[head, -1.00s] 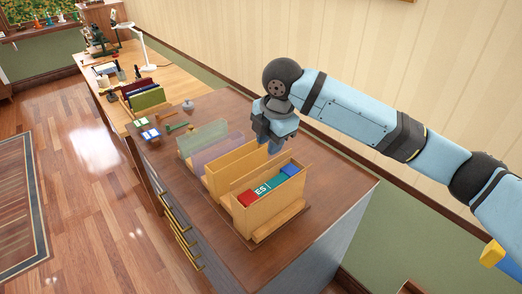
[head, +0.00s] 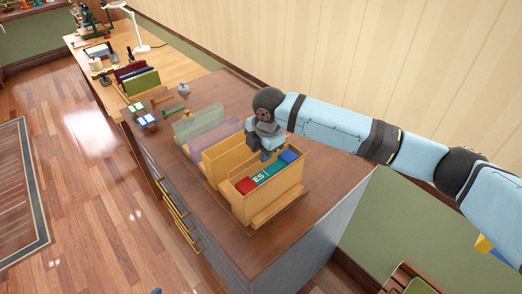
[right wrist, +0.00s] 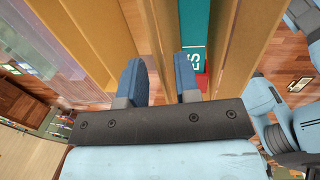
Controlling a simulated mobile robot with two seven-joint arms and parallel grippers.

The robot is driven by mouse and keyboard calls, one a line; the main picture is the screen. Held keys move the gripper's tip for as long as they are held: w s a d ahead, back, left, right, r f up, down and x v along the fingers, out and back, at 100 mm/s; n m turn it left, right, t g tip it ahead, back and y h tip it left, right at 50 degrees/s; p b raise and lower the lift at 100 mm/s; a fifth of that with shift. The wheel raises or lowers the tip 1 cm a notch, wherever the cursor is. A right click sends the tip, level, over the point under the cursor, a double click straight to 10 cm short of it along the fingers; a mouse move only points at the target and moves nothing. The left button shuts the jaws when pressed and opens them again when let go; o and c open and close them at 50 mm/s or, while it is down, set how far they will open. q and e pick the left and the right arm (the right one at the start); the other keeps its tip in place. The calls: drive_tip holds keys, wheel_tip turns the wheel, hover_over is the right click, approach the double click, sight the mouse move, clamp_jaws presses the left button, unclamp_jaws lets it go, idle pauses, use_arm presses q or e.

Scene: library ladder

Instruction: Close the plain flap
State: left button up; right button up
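A row of upright panels stands on the brown cabinet top: a green see-through one (head: 198,124), a purple see-through one (head: 212,140) and a plain wooden one (head: 226,158). In front of them is a wooden box (head: 276,193) holding red, teal and blue books (head: 266,174). I cannot tell for sure which part is the plain flap. My right gripper (head: 265,155) is above the box's far side, near the plain panel's right end. In the right wrist view its two blue fingers (right wrist: 162,82) are apart, with wooden panels close around and beyond them. Contact is unclear. My left gripper is not in view.
The brown cabinet top (head: 203,95) also holds small cards (head: 147,118), a green tool (head: 173,111) and a small grey knob-like object (head: 184,88). A desk (head: 160,65) with a lamp and folders stands behind. A wall runs along the right.

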drive_tip(key=shift+w+a+f, duration=0.1)
drive_tip(key=shift+f, duration=0.5)
clamp_jaws()
drive_tip(key=t+y, duration=0.1)
drive_tip(key=t, duration=0.1)
drive_tip(key=s+t+y, duration=0.1)
drive_tip(key=shift+d+f+t+y, duration=0.2)
drive_tip(key=shift+d+t+y, duration=0.1)
unclamp_jaws()
